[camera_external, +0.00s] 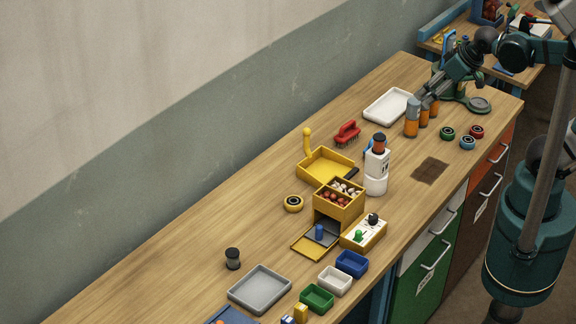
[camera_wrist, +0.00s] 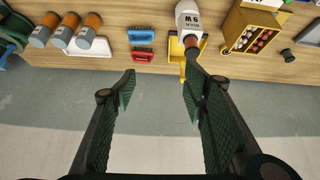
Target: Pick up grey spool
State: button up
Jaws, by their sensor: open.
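The grey spool (camera_external: 233,258) is small and dark grey and stands upright on the wooden bench, left of the middle, behind a grey tray. It seems to be the dark piece (camera_wrist: 287,55) near the right edge of the wrist view. My gripper (camera_external: 417,103) is far from it, at the far right end of the bench, close to orange and grey cylinders. In the wrist view my gripper (camera_wrist: 160,88) is open, with nothing between its fingers.
The grey tray (camera_external: 260,307) lies in front of the spool. The bench left of the spool is clear.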

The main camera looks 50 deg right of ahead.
jog(key=w+a+n+g+y, duration=0.1)
jog(key=w+a+n+g, duration=0.4)
jog(key=w+a, duration=1.6)
jog(key=n+g+h+b, duration=0.1)
jog(key=n+g+b, duration=0.1)
jog(key=n, duration=1)
send_over(232, 252)
jog(key=f, duration=2.6)
jog(key=shift+d+f, duration=0.2)
jog(key=shift+f, duration=0.1)
jog(key=shift+a+f, duration=0.3)
